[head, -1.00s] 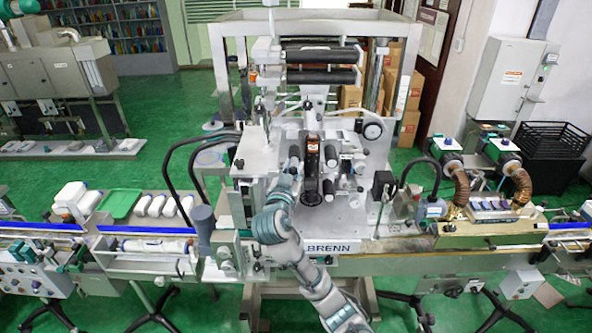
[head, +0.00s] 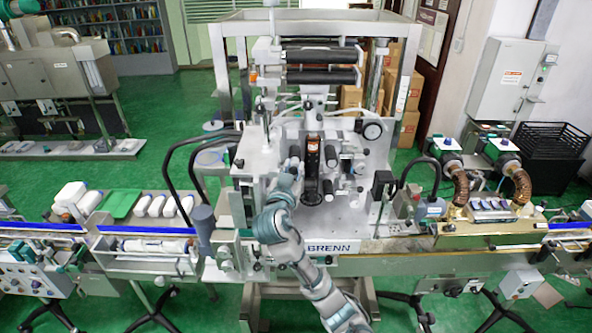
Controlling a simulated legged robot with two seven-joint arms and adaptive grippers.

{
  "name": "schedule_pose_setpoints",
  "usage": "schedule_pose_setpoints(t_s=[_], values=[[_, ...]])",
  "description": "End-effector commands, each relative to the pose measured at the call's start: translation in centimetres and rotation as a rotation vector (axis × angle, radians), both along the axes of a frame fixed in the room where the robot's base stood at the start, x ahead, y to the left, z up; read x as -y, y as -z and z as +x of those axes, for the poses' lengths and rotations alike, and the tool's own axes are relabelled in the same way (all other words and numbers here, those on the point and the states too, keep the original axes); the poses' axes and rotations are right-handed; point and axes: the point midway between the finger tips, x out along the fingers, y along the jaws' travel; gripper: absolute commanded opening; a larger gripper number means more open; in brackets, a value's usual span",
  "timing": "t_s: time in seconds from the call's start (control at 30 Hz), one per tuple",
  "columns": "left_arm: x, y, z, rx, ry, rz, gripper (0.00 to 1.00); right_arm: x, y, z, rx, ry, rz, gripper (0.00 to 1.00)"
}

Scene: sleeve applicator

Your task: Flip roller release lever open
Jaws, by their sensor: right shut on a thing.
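The sleeve applicator (head: 350,215) stands in the middle of the head view, with black and grey rollers on its front plate. My right arm comes up from the bottom and bends to the upper left. My right gripper (head: 288,176) is at the rollers on the left of the front plate. It is shut on a small part there, probably the roller release lever, which is mostly hidden by the gripper. A dark upright piece with an amber top (head: 313,155) stands just right of the gripper. My left gripper is not in view.
A black hand wheel (head: 312,191) lies right of my gripper. Black hoses (head: 172,165) curve on the machine's left. A conveyor with white bottles (head: 155,205) and a green tray (head: 122,203) runs left. A brass unit with ribbed hoses (head: 490,217) stands right.

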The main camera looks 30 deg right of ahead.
Motion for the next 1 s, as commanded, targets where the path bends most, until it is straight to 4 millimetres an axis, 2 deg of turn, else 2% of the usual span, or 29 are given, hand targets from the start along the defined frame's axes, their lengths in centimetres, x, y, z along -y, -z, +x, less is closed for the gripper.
schedule_pose_setpoints(t_s=[0.03,0.23,0.27,0.37,0.83,1.0], values=[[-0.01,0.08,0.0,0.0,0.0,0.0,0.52,-0.38,1.07,0.33,-0.025,-0.009,0.006,0.0],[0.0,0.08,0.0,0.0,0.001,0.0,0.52,-0.38,1.07,0.33,-0.025,-0.009,0.006,0.0],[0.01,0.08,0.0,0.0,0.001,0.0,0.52,-0.37,1.08,0.33,-0.025,-0.009,0.006,0.29],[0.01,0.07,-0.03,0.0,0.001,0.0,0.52,-0.36,0.95,0.3,-0.022,-0.01,0.006,0.54],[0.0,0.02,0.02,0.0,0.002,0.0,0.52,0.23,0.39,-0.03,-0.008,-0.004,0.004,0.54],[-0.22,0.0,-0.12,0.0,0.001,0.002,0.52,-0.3,0.34,-0.46,-0.006,-0.006,0.005,0.54]])
